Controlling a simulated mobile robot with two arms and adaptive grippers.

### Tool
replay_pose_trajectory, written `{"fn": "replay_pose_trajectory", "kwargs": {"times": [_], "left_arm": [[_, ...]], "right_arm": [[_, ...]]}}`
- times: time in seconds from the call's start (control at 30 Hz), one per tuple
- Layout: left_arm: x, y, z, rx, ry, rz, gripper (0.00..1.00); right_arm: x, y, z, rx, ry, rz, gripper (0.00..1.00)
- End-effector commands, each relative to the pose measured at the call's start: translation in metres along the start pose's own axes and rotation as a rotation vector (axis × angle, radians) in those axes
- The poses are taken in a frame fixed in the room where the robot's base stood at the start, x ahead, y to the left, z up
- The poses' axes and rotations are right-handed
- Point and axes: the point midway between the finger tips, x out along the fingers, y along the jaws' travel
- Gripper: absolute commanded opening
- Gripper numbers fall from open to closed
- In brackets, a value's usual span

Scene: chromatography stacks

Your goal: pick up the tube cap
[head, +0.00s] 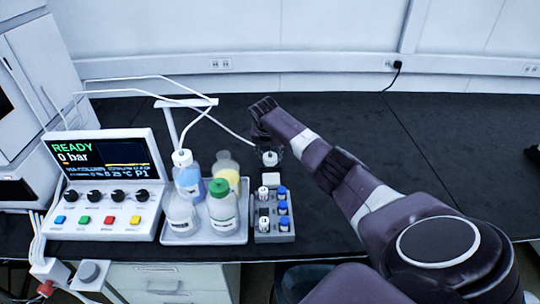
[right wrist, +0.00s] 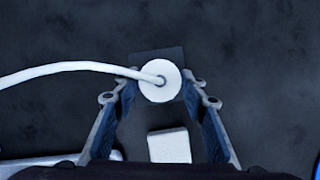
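The tube cap (head: 270,158) is a small white round cap with a white tube running from it to the left. It also shows from above in the right wrist view (right wrist: 152,90), over a dark square piece (right wrist: 150,56) on the bench. My right gripper (head: 268,140) is at the cap, coming from above. In the right wrist view its two fingers (right wrist: 160,78) stand apart on either side of the cap, with narrow dark gaps between. Whether a fingertip touches it I cannot tell. My left gripper is not in view.
A white block (head: 271,180) lies just in front of the cap. A grey rack (head: 274,237) holds several small vials. A tray (head: 236,238) holds several bottles, one green-capped. The control unit (head: 103,222) stands left.

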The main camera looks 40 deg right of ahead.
Motion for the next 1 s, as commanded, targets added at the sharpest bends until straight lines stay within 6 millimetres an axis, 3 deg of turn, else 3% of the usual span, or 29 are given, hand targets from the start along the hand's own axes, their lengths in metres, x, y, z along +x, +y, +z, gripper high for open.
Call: {"fn": "replay_pose_trajectory", "kwargs": {"times": [0.13,0.57,0.77,1.0], "left_arm": [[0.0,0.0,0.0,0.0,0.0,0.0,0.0],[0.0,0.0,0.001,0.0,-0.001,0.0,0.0],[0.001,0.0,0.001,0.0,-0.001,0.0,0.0],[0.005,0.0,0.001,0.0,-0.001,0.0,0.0]], "right_arm": [[0.0,0.0,0.0,0.0,0.0,0.0,0.14],[-0.011,0.0,0.005,0.001,-0.002,0.002,0.14],[-0.042,0.001,0.019,0.001,-0.004,0.004,0.14],[-0.103,0.001,0.045,0.003,-0.005,0.004,0.14]]}}
